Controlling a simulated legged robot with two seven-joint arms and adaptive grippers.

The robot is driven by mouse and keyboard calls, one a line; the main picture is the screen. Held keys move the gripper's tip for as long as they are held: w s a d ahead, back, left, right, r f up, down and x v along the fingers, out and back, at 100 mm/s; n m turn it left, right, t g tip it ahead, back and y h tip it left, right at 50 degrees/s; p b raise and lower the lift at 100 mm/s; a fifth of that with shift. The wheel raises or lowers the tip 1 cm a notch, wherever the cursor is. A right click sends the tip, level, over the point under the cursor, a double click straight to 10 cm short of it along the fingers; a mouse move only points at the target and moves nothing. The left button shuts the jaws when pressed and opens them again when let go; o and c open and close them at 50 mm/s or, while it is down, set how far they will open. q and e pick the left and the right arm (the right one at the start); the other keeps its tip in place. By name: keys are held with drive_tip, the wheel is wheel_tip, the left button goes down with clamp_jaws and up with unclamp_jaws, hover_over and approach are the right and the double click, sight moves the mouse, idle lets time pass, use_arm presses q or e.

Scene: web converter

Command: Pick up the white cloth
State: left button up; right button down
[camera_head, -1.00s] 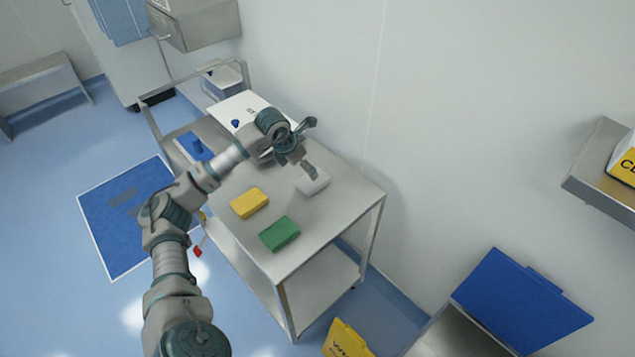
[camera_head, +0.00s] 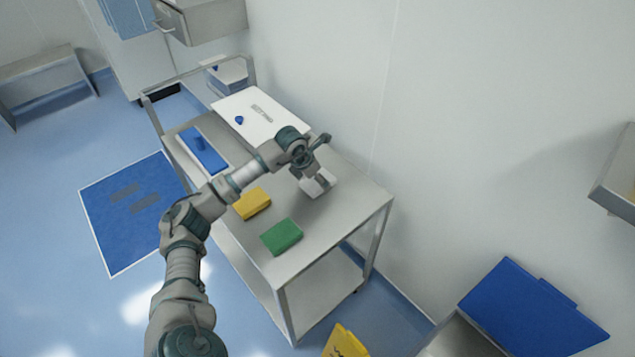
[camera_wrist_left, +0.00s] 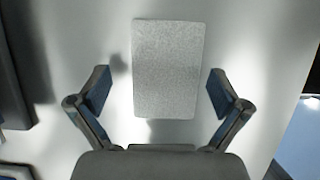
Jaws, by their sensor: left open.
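The white cloth (camera_head: 319,184) is a small folded rectangle lying on the metal cart top (camera_head: 335,215), toward its right side. In the left wrist view the cloth (camera_wrist_left: 167,70) stands upright in the picture, between and ahead of the two fingers. My left gripper (camera_head: 320,176) is just above the cloth and partly covers it in the head view. In the left wrist view the same gripper (camera_wrist_left: 160,92) is open, with a finger to each side of the cloth and a gap on both sides. My right gripper is not in view.
A yellow cloth (camera_head: 252,203) and a green cloth (camera_head: 282,237) lie on the cart left of and in front of the white one. A white board (camera_head: 257,112) and a blue flat tool (camera_head: 204,151) lie farther back. The wall stands close behind the cart.

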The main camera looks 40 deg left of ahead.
use_arm(q)
drive_tip(key=shift+a+f, duration=0.1)
drive_tip(key=shift+d, duration=0.65)
drive_tip(key=shift+a, duration=0.1)
drive_tip(key=shift+a, duration=0.1)
drive_tip(key=shift+a+f, duration=0.1)
drive_tip(key=shift+c, duration=0.5)
drive_tip(key=shift+a, duration=0.15)
drive_tip(key=c, duration=0.9)
drive_tip(key=shift+d, duration=0.2)
drive_tip(key=shift+c, duration=0.3)
